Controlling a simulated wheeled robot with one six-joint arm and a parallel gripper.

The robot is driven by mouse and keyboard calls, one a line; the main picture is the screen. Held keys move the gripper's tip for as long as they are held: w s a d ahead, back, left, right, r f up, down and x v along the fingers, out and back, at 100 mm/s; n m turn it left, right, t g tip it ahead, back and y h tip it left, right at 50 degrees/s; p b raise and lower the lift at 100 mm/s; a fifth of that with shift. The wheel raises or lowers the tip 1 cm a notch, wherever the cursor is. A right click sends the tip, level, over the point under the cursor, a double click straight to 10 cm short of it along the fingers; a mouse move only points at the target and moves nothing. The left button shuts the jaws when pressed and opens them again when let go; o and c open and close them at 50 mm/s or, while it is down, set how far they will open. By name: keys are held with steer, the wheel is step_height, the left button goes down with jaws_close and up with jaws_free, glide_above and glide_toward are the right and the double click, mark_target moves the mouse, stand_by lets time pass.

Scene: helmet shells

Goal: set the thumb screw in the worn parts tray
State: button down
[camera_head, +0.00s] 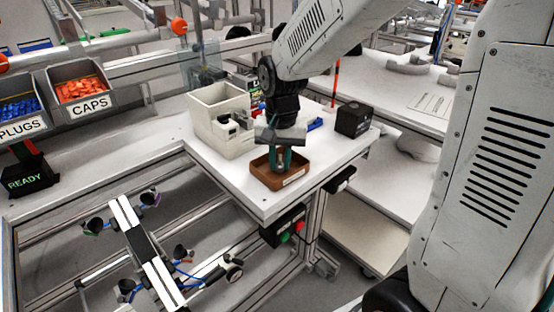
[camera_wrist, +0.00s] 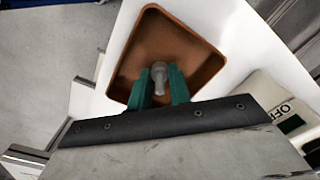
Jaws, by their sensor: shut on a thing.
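The worn parts tray (camera_head: 293,181) is a small brown open tray with a pale label on its front. It lies near the front corner of the white table, and its rim also shows in the wrist view (camera_wrist: 215,67). My gripper (camera_head: 281,165) points down over the tray, with its green fingers (camera_wrist: 164,84) reaching over the tray's inside. It is shut on the thumb screw (camera_wrist: 159,72), a small grey piece with a round head between the fingertips. In the head view the screw is too small to make out clearly. I cannot tell whether the screw touches the tray floor.
A cream bin (camera_head: 217,107) stands behind and left of the tray. A black box (camera_head: 353,119) stands at the table's right edge. A small blue item (camera_head: 315,124) lies behind the tray. A button box (camera_head: 286,227) hangs below the front edge.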

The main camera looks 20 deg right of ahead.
steer(key=shift+f, duration=0.1)
steer(key=c, duration=1.3)
jaws_free()
step_height(320, 180, up, 11)
steer(key=shift+d+r, duration=0.15)
steer(key=s+d+n+t, duration=0.1)
steer(key=s+n, duration=0.4)
steer(key=s, duration=1.7)
steer(key=shift+s+d+f+n, duration=0.15)
steer(key=shift+d+f+n, duration=0.25)
